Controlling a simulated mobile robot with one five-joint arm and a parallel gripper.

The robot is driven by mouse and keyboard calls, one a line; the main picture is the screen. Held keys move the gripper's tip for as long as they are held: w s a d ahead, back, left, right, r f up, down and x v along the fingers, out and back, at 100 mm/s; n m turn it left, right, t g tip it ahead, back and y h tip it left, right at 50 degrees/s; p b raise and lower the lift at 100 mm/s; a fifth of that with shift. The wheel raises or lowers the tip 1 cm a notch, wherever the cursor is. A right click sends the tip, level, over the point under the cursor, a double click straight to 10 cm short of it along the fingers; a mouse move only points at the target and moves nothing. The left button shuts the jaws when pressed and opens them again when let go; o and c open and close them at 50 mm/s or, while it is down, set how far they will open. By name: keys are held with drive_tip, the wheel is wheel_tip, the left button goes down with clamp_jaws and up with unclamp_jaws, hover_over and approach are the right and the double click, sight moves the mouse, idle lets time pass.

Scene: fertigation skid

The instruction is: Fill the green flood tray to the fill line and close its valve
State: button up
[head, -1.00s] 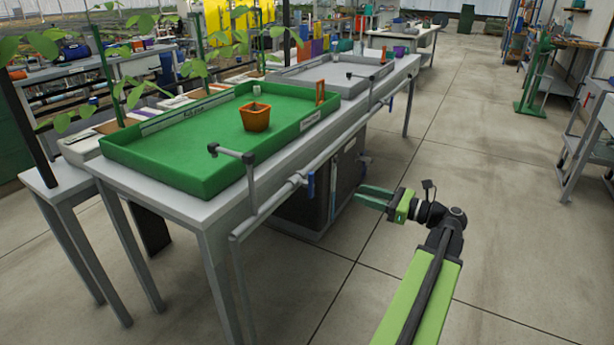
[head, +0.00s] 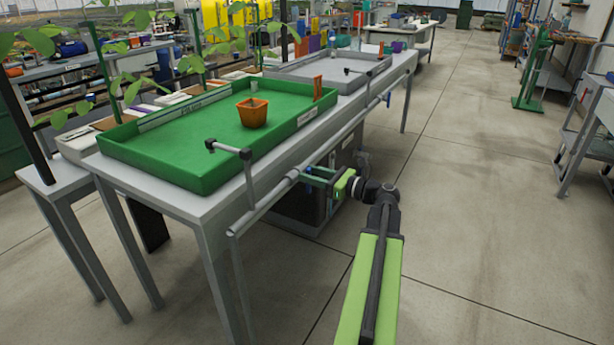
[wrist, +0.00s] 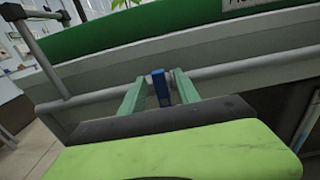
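The green flood tray (head: 150,168) lies on a grey bench, with an orange pot (head: 252,112) in it. I cannot make out any water or its level. A grey spout (head: 228,148) reaches over the tray's front edge from a pipe along the bench. The blue valve handle (wrist: 160,88) stands upright on this pipe in the wrist view. My gripper (wrist: 160,84) is open, with one green finger on each side of the handle and narrow gaps showing. In the head view my gripper (head: 318,176) is at the pipe and largely hides the handle.
A grey tray (head: 300,70) lies farther along the bench, with a second blue handle (head: 388,99) on the pipe near it. A dark box (head: 296,208) stands under the bench. A grey cart (head: 590,140) is at the right. The floor between is clear.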

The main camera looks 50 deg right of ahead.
drive_tip(key=shift+w+a, duration=0.1)
drive_tip(key=shift+w, duration=0.25)
clamp_jaws()
drive_tip(key=shift+a, duration=0.15)
drive_tip(key=shift+s+a+f+n+b, duration=0.15)
drive_tip(key=shift+a+n, duration=0.1)
drive_tip(key=shift+n, duration=1)
drive_tip(key=shift+a+f+n+b, duration=0.1)
drive_tip(key=shift+a+n, duration=0.15)
drive_tip(key=shift+n, duration=0.95)
drive_tip(key=shift+s+a+f+n+b, duration=0.15)
drive_tip(key=shift+a+n, duration=0.1)
drive_tip(key=shift+n, duration=1)
